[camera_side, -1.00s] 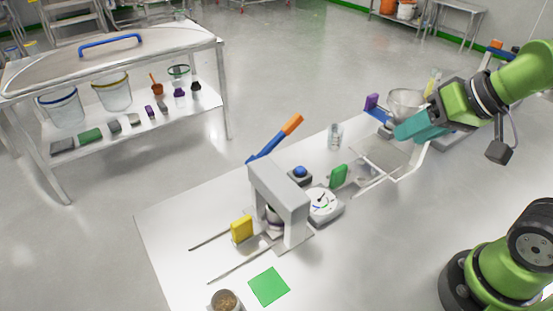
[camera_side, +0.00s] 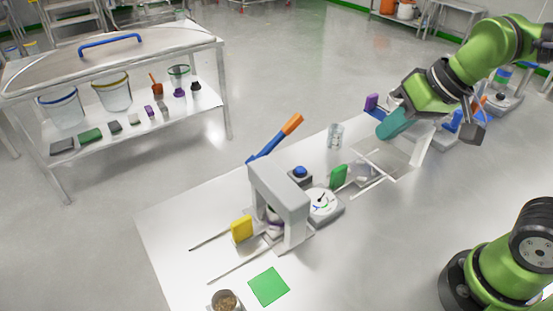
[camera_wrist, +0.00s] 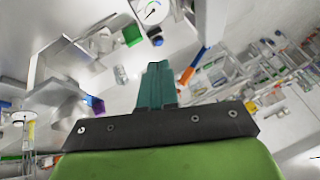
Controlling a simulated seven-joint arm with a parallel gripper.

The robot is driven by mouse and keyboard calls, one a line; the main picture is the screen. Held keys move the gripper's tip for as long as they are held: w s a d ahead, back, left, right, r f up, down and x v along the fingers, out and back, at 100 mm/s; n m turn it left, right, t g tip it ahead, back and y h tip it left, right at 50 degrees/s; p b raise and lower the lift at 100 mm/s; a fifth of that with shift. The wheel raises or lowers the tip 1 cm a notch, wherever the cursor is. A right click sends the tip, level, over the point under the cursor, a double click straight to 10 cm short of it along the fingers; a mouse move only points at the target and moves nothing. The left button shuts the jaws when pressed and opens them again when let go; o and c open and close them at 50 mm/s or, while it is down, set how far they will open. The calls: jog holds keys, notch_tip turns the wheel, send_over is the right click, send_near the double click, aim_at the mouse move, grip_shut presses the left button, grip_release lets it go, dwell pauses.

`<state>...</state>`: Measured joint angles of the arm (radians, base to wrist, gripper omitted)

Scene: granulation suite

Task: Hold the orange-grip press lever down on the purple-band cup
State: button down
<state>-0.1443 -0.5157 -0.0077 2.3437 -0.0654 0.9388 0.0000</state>
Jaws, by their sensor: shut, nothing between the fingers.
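The press lever, a blue bar with an orange grip (camera_side: 291,123), slants up and to the right from behind the grey press (camera_side: 282,192) in the side view. Its orange grip also shows in the wrist view (camera_wrist: 187,77). The purple-band cup (camera_side: 274,224) sits under the press head, partly hidden by the frame. My gripper (camera_side: 391,124) has teal fingers, shut and empty. It is above the far right part of the table, well to the right of the lever and apart from it. The fingers also show in the wrist view (camera_wrist: 156,85).
A dial gauge (camera_side: 322,203), a blue button (camera_side: 300,171) and a green block (camera_side: 338,176) stand right of the press. A clear jar (camera_side: 335,135) stands between lever and gripper. A yellow block (camera_side: 241,228) and green square (camera_side: 268,287) are in front.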

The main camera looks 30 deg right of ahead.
jog(key=w+a+r+h, duration=0.1)
jog(key=w+a+r, duration=0.1)
jog(key=w, duration=0.3)
jog(key=w+a+r+n+g+h, duration=0.1)
jog(key=w+a+r+h, duration=0.1)
jog(key=w+a, duration=0.3)
jog(key=w+a+r+n+g+h, duration=0.1)
jog(key=w+a+r, duration=0.2)
jog(key=w, duration=0.4)
jog(key=shift+w+a+r+h, duration=0.15)
jog(key=shift+a+r+h, duration=0.2)
jog(key=shift+r+h, duration=0.1)
jog(key=shift+f, duration=0.1)
send_near(289, 120)
jog(key=x, duration=0.5)
jog(key=shift+w+a, duration=0.2)
jog(key=shift+w, duration=0.05)
jog(key=shift+d+f, duration=0.25)
jog(key=shift+f, duration=0.25)
jog(key=shift+d+f+y, duration=0.1)
jog(key=shift+d+y, duration=0.05)
jog(key=shift+y, duration=0.1)
